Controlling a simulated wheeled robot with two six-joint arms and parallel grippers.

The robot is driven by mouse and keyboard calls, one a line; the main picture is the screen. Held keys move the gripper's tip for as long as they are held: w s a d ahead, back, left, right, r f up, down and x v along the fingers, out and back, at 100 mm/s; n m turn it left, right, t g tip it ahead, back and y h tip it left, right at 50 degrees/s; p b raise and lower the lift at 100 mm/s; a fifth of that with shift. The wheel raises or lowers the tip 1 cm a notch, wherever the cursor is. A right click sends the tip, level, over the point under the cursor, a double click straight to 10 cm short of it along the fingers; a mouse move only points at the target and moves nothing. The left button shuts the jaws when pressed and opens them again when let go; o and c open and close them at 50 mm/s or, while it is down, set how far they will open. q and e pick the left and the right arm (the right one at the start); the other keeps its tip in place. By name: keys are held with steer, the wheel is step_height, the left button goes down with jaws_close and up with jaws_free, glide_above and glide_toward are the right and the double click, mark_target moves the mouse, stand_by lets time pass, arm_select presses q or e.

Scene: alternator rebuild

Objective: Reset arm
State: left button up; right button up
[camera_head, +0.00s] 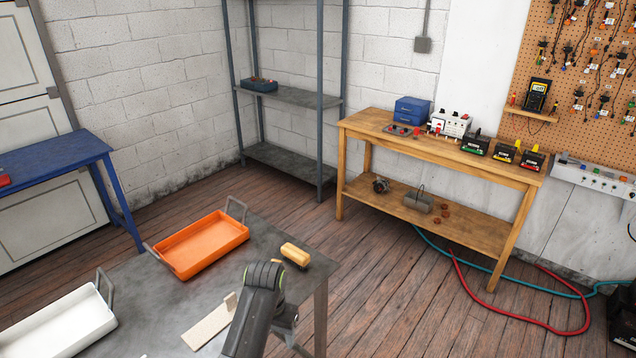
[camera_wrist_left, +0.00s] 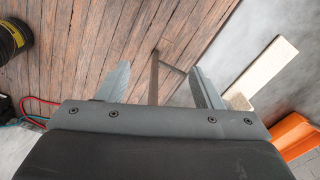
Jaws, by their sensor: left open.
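My left gripper (camera_wrist_left: 160,84) is open, with its two grey fingers apart and nothing between them in the left wrist view. Beyond the fingers are the wood floor and the edge and leg of the grey table. In the head view my left arm rises from the bottom edge over the grey table's near right corner. Its fingertips are hard to make out there. My right arm and gripper are not in view.
The grey table (camera_head: 145,292) holds an orange tray (camera_head: 203,243), a white tray (camera_head: 62,328), a yellow-topped brush (camera_head: 295,255) and a pale wooden piece (camera_head: 208,328). A wooden bench (camera_head: 385,133) stands beyond. Red (camera_head: 520,322) and teal hoses lie on the floor.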

arm_select(q)
steer(key=s+a+f+n+b, duration=0.1)
steer(key=s+a+f+b, duration=0.3)
steer(key=f, duration=0.8)
steer(key=s+a+f+b, duration=0.1)
steer(key=s+a+f, duration=0.2)
steer(key=s+f, duration=0.55)
steer(key=s+a+f+n+b, duration=0.1)
steer(key=s+a+f+b, duration=0.2)
steer(key=f, duration=1.1)
steer(key=s+a+f+b, duration=0.2)
steer(key=s+f, duration=0.4)
steer(key=s, duration=0.4)
steer(key=s+a+f+n+b, duration=0.1)
steer(key=s+a+f, duration=0.4)
steer(key=s, duration=0.5)
steer(key=s+a+f+n+t+y+b, duration=0.1)
steer(key=s+a+f+b, duration=0.2)
steer(key=s+f, duration=0.4)
steer(key=s, duration=0.4)
steer(key=shift+a+f+b, duration=0.3)
steer(key=shift+f, duration=0.05)
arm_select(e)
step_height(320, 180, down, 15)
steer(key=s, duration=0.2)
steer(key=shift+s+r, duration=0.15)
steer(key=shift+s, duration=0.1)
